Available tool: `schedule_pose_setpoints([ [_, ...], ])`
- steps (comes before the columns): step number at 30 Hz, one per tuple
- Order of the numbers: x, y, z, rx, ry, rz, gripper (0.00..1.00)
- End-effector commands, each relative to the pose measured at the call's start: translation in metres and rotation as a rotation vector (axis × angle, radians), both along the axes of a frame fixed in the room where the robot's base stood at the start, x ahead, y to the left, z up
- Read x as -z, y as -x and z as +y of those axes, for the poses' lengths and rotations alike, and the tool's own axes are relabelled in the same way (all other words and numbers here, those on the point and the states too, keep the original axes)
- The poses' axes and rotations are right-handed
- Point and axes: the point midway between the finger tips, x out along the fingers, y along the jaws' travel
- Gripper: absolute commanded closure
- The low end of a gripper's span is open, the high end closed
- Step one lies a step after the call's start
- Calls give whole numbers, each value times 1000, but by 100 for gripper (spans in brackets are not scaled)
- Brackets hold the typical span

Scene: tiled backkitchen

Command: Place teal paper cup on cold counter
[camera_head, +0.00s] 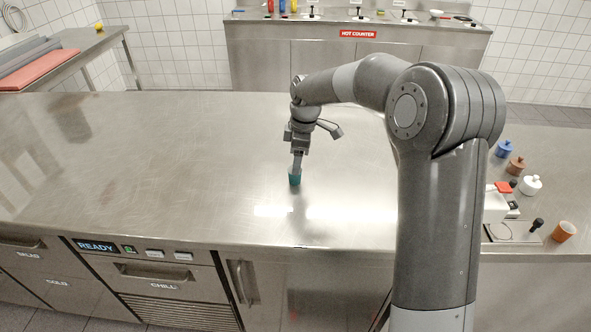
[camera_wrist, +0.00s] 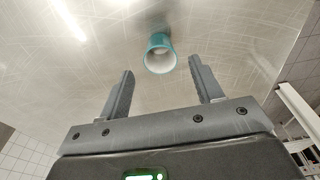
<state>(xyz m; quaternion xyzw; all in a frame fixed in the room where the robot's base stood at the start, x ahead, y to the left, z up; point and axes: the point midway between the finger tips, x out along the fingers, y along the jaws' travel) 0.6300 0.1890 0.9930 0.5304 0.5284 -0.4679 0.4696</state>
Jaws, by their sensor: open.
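The teal paper cup (camera_head: 294,179) stands on the steel counter (camera_head: 160,160) near its middle, partly covered by my gripper in the head view. In the wrist view the cup (camera_wrist: 158,41) shows its pale open mouth towards the camera, beyond the fingertips and centred between them. My gripper (camera_head: 298,166) points down at the cup, and its fingers (camera_wrist: 162,68) are apart with nothing held between them. Whether a finger touches the cup cannot be told. The drawers below this counter carry the labels COLD and CHILL.
Behind stands another steel counter with a red HOT COUNTER sign (camera_head: 358,34). At right are a blue pot (camera_head: 504,149), a white pot (camera_head: 531,185) and an orange cup (camera_head: 564,231). A side table (camera_head: 60,60) holds red and grey slabs. The counter left of the cup is clear.

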Motion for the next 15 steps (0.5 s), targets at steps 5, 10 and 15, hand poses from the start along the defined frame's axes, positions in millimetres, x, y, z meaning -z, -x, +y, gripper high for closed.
schedule_pose_setpoints([
  [5,-38,0,-5,1,-1,-3,40],
  [10,-57,0,-7,0,-1,-1,40],
  [15,-63,0,-8,0,0,1,40],
])
